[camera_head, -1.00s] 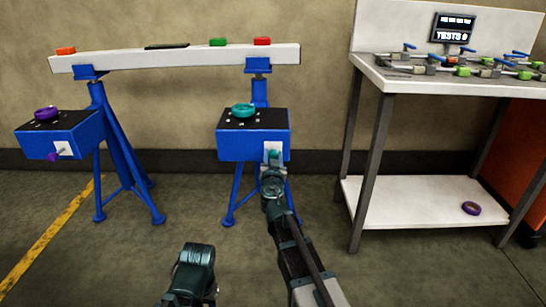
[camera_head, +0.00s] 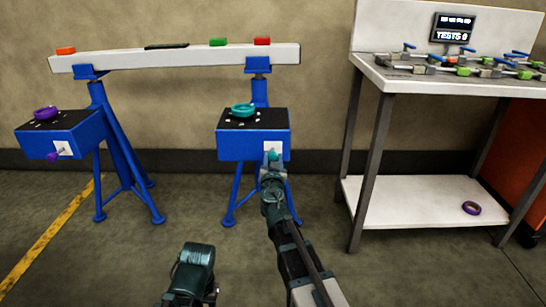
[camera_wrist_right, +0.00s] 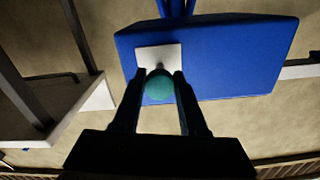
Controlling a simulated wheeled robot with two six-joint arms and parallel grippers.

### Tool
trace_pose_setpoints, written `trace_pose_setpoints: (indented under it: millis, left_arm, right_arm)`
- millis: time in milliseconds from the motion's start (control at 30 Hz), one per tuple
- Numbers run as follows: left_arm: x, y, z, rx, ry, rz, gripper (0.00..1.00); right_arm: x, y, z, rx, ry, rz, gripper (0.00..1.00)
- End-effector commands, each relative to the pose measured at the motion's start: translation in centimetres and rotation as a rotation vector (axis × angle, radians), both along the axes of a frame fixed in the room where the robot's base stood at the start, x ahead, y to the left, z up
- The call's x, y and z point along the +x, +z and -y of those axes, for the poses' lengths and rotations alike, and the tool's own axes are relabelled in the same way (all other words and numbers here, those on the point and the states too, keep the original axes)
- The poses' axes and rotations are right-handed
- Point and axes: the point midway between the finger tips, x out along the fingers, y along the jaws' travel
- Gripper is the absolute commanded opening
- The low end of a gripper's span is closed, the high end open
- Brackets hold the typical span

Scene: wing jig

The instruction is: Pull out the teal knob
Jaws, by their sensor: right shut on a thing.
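The teal knob (camera_head: 272,156) is a small ball on a short stem, on a white plate (camera_wrist_right: 157,54) at the front of the right blue box (camera_head: 253,144). In the right wrist view the teal knob (camera_wrist_right: 160,86) sits between the two dark fingers of my right gripper (camera_wrist_right: 161,90), which is shut on it. A short piece of stem shows between knob and plate. In the head view my right gripper (camera_head: 272,164) comes up from below and partly hides the plate. My left gripper is not in view; only a part of my arm shows at the bottom.
A teal ring (camera_head: 243,110) lies on the right box's black top. The left blue box (camera_head: 62,139) has a purple knob (camera_head: 54,156). A white beam (camera_head: 180,58) spans the blue stands. A white workbench (camera_head: 400,86) stands right; floor in front is open.

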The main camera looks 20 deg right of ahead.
Motion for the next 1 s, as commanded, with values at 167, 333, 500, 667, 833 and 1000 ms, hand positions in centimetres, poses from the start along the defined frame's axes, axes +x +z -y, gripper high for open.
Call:
trace_pose_setpoints:
  millis: [167, 333, 500, 667, 833, 1000]
  left_arm:
    - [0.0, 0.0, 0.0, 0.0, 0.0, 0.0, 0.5]
    - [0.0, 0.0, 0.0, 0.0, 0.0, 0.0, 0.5]
    - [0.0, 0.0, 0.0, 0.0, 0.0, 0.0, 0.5]
    - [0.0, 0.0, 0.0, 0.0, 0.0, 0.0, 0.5]
    - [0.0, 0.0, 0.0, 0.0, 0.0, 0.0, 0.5]
    - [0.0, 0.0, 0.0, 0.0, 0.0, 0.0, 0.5]
  right_arm:
    - [-2.1, 0.0, -0.5, 0.0, 0.001, 0.0, 0.0]
    - [-2.0, 0.0, -0.6, 0.001, 0.001, 0.0, 0.0]
    - [-2.0, 0.0, -0.6, 0.001, 0.001, 0.0, 0.66]
    - [-2.0, 0.0, -0.5, 0.001, 0.0, 0.0, 0.72]
    - [-1.9, 0.0, -0.5, 0.0, 0.0, 0.0, 0.72]
    - [-2.5, 0.0, -0.6, 0.0, 0.0, 0.0, 0.72]
